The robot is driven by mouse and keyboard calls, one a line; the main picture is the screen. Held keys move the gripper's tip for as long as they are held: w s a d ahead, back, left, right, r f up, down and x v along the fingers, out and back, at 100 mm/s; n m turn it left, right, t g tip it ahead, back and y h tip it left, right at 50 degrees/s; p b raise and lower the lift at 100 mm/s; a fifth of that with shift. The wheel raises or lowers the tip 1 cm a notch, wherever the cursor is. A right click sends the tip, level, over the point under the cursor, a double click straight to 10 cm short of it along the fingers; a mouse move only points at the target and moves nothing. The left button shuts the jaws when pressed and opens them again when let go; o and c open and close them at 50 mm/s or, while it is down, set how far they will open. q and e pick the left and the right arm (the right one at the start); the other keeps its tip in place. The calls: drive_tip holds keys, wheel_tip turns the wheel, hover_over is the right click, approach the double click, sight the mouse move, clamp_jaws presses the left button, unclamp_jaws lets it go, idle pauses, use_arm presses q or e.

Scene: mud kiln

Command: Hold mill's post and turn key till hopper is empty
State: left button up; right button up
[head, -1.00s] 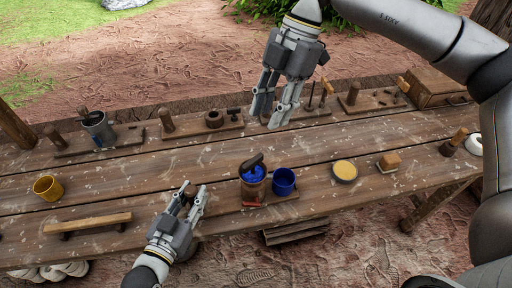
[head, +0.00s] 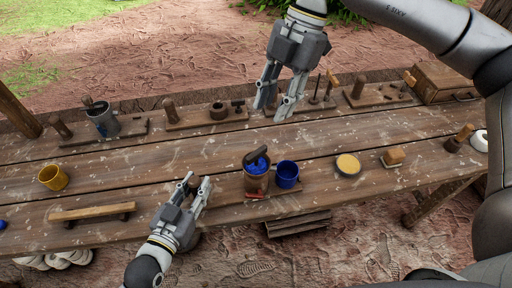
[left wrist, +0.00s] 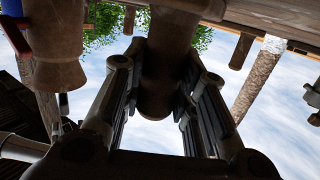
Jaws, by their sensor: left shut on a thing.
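The mill (head: 256,184) is a brown wooden cylinder with blue stuff in its open top, on a small board near the front edge of the table. A dark key or crank (head: 258,154) lies slanted across its top. My right gripper (head: 279,112) is open and empty, raised above the back of the table, away from the key.
A yellow mug (head: 53,177) and a low wooden rail (head: 92,212) are at the left. A dish of yellow stuff (head: 348,165) and a small block (head: 393,157) are right. Tool boards and a wooden box (head: 443,82) line the back. The middle planks are clear.

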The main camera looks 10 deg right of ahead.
sight(257, 152)
drive_tip(key=s+a+n+t+h, duration=0.1)
drive_tip(key=a+n+h, duration=0.1)
drive_tip(key=n, duration=1.5)
drive_tip(key=s+a+n+t+h, duration=0.1)
drive_tip(key=s+a+n+h, duration=0.1)
drive_tip(key=n, duration=1.6)
drive_tip(key=f, duration=1.1)
drive_tip(key=shift+w+a, duration=0.1)
drive_tip(key=shift+w, duration=0.15)
clamp_jaws()
